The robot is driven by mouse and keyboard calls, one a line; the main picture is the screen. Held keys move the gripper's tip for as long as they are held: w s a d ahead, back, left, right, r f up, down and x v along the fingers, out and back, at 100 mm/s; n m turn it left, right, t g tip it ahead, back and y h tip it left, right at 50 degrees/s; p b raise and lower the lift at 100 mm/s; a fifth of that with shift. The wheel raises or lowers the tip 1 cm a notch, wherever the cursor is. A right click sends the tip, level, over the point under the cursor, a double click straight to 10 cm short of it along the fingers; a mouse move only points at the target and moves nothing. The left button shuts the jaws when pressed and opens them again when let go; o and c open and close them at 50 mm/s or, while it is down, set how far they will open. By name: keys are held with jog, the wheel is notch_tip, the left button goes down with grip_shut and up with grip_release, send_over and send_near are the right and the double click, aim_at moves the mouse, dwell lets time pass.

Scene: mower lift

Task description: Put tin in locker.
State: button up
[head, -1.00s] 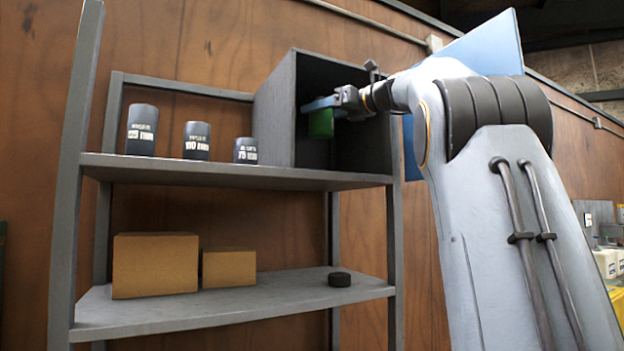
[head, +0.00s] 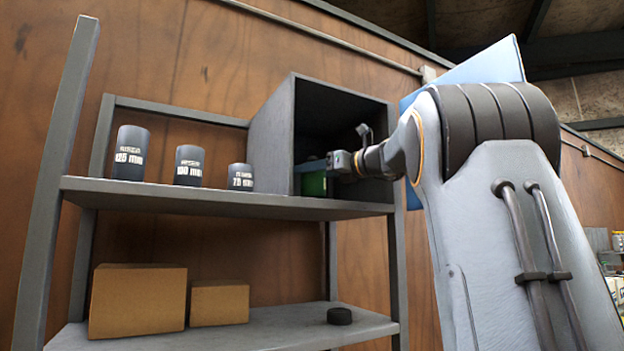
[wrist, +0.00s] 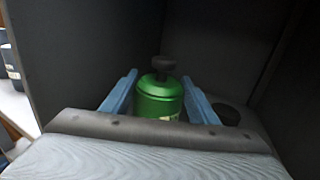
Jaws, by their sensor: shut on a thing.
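The green tin (head: 314,184) is inside the open grey locker (head: 272,135) on the upper shelf, low and close to the locker floor. In the wrist view the tin (wrist: 158,98) stands upright with a dark knob on top. My gripper (head: 322,166) reaches in through the locker's front, and its blue fingers (wrist: 160,100) are shut on the tin from both sides. I cannot tell whether the tin's base touches the locker floor. The blue locker door (head: 470,65) stands open at the right, partly hidden by my arm.
Several dark labelled cylinders, one of them large (head: 130,153), stand on the upper shelf (head: 200,195) left of the locker. Two cardboard boxes (head: 137,302) and a black puck (head: 339,316) are on the lower shelf. A dark round thing (wrist: 227,114) lies right of the tin inside the locker.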

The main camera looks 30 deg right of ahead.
jog(key=shift+f, duration=0.75)
jog(key=shift+f, duration=0.1)
jog(key=o, duration=1.5)
jog(key=b+v, duration=0.3)
jog(key=v, duration=0.9)
